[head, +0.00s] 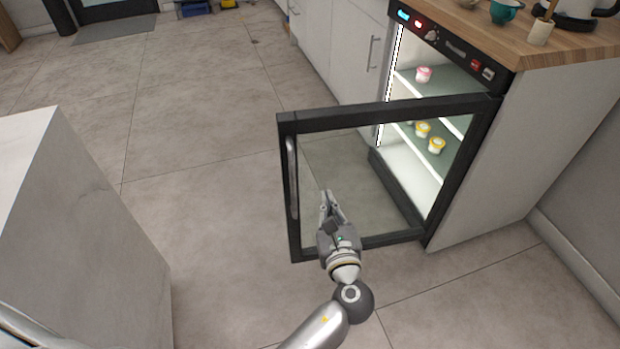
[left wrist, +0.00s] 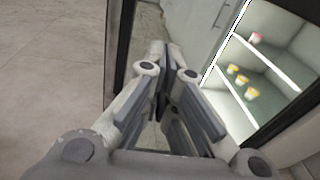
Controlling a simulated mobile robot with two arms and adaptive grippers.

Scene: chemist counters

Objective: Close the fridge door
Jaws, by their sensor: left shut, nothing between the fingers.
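The fridge (head: 440,60) stands under the wooden counter on the right in the head view, with its lit inside showing. Its glass door (head: 385,114) has a black frame and stands wide open, swung out to the left from its right side. A silver upright handle (head: 292,178) is on the door's left edge. My left gripper (head: 328,197) is shut and empty in front of the glass, right of the handle. In the left wrist view, its fingers (left wrist: 165,85) point toward the glass; whether they touch it I cannot tell. My right gripper is not in view.
Small jars (head: 423,130) stand on the fridge shelves. The wooden counter (head: 550,45) above holds a teal cup (head: 505,12) and other items. A white counter block (head: 75,220) stands at the left. The tiled floor (head: 215,120) between is clear.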

